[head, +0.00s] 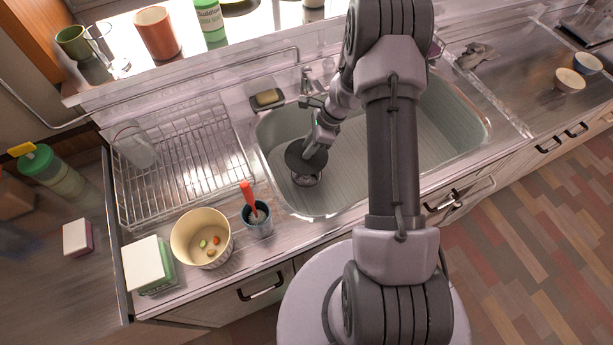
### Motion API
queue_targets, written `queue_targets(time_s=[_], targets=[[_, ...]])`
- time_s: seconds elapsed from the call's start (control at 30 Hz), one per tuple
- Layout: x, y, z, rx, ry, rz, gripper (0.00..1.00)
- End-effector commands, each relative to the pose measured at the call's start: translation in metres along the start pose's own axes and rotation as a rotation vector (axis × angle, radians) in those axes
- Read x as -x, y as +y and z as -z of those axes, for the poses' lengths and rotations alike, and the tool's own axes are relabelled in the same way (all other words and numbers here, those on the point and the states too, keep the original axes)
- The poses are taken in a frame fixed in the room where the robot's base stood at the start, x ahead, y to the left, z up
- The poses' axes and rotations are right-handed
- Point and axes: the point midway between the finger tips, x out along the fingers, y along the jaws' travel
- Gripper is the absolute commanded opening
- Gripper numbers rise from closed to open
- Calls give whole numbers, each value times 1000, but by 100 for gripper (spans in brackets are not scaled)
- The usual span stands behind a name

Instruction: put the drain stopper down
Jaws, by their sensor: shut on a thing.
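The drain stopper (300,160) is a dark round disc over the left part of the sink (425,140). My gripper (314,146) is shut on the stopper from above. The stopper looks roughly level. A metallic round part (306,180), perhaps the drain, shows just below the disc and is partly hidden by it. I cannot tell from this view how far the disc is above the sink floor.
A wire dish rack (185,165) with a clear glass (133,145) stands left of the sink. A cream bowl (188,240) and a teal cup (257,228) stand at the front left. The faucet (310,82) is behind the gripper. The sink's right part looks empty.

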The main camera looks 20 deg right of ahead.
Motion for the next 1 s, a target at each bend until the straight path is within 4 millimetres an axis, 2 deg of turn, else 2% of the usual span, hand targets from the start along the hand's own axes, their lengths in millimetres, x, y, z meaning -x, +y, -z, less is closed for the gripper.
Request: queue_targets(time_s=[0.13,0.3,0.5,0.7,0.97,1.0], targets=[[-24,0,11,-13,0,3,0],[-64,0,28,-11,1,2,0],[-96,0,40,-9,0,2,0],[-93,0,39,-8,0,3,0],[-101,0,42,-7,0,3,0],[-101,0,43,-7,0,3,24]])
